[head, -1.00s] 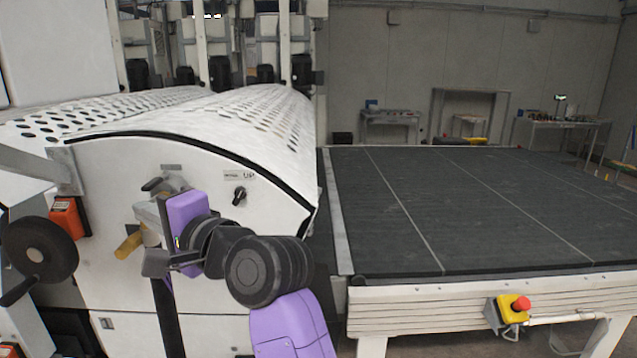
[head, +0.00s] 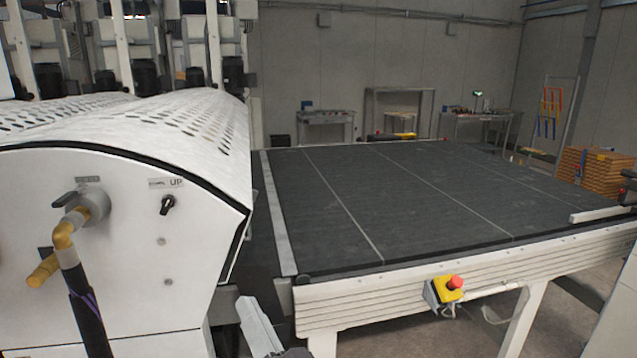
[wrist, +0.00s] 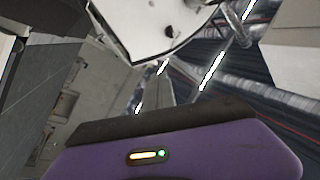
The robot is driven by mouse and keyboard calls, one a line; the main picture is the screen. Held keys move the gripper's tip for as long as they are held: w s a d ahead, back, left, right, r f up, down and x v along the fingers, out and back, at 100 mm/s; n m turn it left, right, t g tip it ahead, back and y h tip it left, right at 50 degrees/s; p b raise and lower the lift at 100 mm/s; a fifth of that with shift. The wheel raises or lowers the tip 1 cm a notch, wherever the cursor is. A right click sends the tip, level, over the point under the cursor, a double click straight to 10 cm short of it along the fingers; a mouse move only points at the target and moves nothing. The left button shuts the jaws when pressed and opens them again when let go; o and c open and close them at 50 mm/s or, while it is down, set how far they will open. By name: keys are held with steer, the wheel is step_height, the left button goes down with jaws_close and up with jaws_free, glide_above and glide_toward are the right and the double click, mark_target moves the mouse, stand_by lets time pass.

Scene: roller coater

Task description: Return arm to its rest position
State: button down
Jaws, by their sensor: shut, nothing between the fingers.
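The fingertips are hard to make out. A white machine part (wrist: 150,25) shows above my gripper in the wrist view.
A dark flat conveyor table (head: 400,200) spans the middle and right, its top bare. A red emergency button on a yellow box (head: 449,288) sits on its front edge. Workbenches (head: 325,120) and stacked wooden boards (head: 588,172) stand behind. Some floor shows at lower right.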

steer(key=s+d+f+n+t+h, duration=0.1)
steer(key=s+d+f+h, duration=0.2)
steer(key=s+d+f, duration=0.5)
steer(key=s+d+f+h, duration=0.3)
steer(key=s+d+f, duration=0.15)
steer(key=d, duration=0.55)
steer(key=s+d+f+g+h, duration=0.1)
steer(key=s+d, duration=0.3)
steer(key=s, duration=0.4)
steer(key=s+d+f+g+h+b, duration=0.1)
steer(key=s+d+f, duration=0.3)
steer(key=s, duration=0.4)
steer(key=s+d+f+g+h+b, duration=0.1)
steer(key=s+d+f+g+h, duration=0.1)
steer(key=s, duration=0.6)
steer(key=shift+s+d+f+h, duration=0.3)
steer(key=shift+d+h, duration=0.5)
steer(key=shift+d, duration=0.1)
